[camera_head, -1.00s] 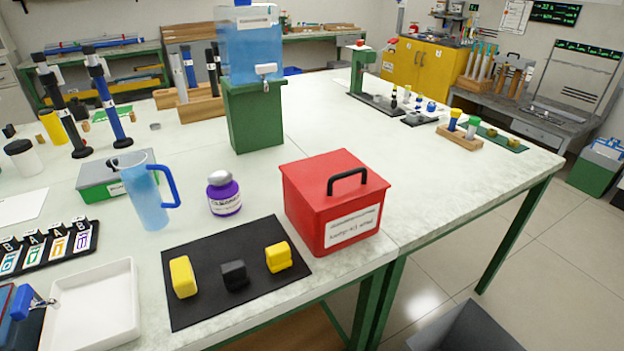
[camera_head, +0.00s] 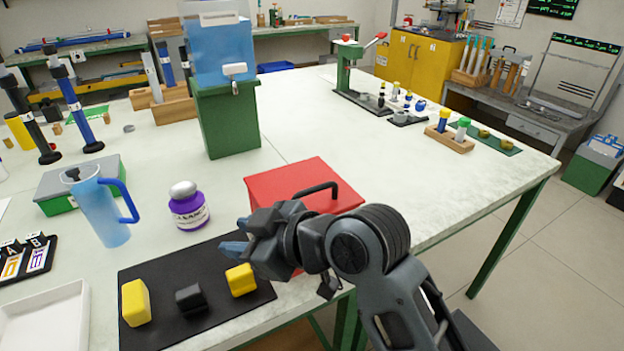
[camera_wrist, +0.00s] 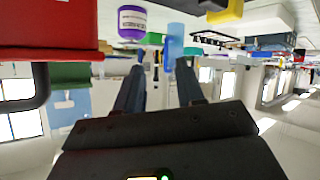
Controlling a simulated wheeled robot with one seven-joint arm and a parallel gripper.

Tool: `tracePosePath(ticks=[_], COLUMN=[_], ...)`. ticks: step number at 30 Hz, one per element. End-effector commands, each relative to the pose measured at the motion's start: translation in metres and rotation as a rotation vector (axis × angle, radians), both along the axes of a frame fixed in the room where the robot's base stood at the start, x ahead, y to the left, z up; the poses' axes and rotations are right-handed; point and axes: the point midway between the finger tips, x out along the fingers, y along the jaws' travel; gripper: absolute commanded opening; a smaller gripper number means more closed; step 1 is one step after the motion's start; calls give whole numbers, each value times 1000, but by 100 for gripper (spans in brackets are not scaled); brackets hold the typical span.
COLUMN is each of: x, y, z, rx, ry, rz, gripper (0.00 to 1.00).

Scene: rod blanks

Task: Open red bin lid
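The red bin (camera_head: 286,183) stands near the front edge of the table, with its lid shut flat and a black loop handle (camera_head: 318,188) on top. My arm and gripper (camera_head: 240,245) hide most of the bin's front in the head view. The gripper is in front of the bin, its fingertips pointing left over the black mat. In the wrist view, upside down, the red bin (camera_wrist: 50,25) and its black handle (camera_wrist: 35,88) are at the left. The two fingers (camera_wrist: 158,85) are apart with nothing between them.
The black mat (camera_head: 215,322) left of the bin carries two yellow blocks and a black one. A purple-labelled bottle (camera_head: 188,208), a blue jug (camera_head: 100,208) and a green dispenser stand (camera_head: 225,120) are nearby. The table right of the bin is clear.

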Motion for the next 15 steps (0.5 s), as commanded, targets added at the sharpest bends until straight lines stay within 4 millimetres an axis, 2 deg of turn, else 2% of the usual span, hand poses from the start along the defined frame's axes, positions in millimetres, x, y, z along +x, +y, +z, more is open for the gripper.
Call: tracePosePath(ticks=[1,4,8,11,15], x=[8,18,32,42,58], y=[2,4,-4,-17,-43], z=[10,22,37,51,72], rx=[-56,-181,-359,-506,-718], ry=[-29,-70,-115,-144,-164], rz=[52,160,290,380,486], gripper=[38,38,38,38,38])
